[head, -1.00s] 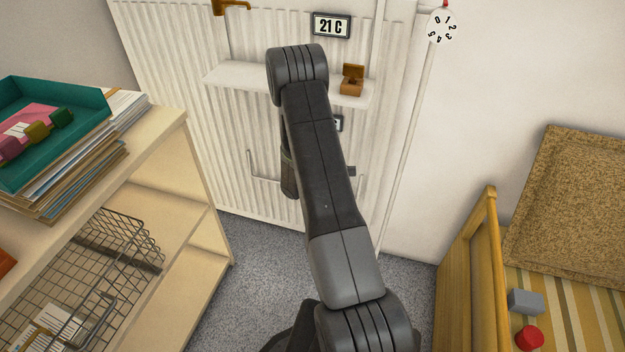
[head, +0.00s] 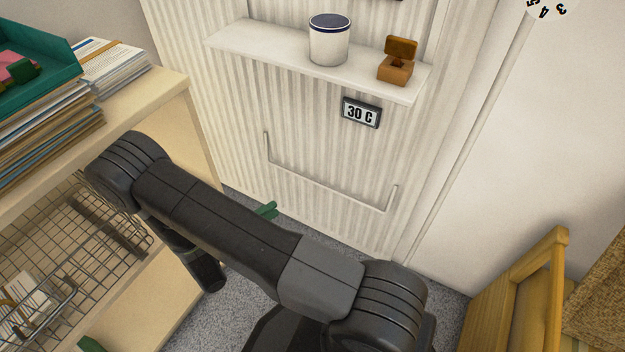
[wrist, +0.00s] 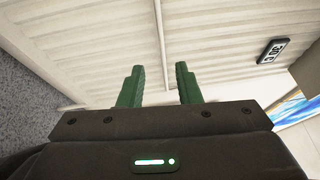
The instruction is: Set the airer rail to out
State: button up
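The airer rail (head: 325,186) is a thin white U-shaped bar low on the front of a white ribbed radiator (head: 300,120). Its two ends turn up toward the panel. In the wrist view, a white bar (wrist: 158,30) that looks like this rail runs down the picture, between the lines of my two fingers. In the head view, one green fingertip (head: 266,210) shows past my arm, left of and below the rail. I cannot tell its exact distance from the rail.
A radiator shelf (head: 370,78) above holds a white pot (head: 329,42) and a small open brown box (head: 397,64). A "30 C" display (head: 361,112) is between shelf and rail. A pale wooden unit with a wire basket (head: 60,250) stands left, a wooden frame (head: 515,295) right.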

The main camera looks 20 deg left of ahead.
jog(key=shift+n+t+y, duration=0.3)
jog(key=b+x, duration=0.2)
jog(key=x, duration=1.1)
jog(key=shift+w+b, duration=0.15)
jog(key=shift+b, duration=0.25)
grip_shut()
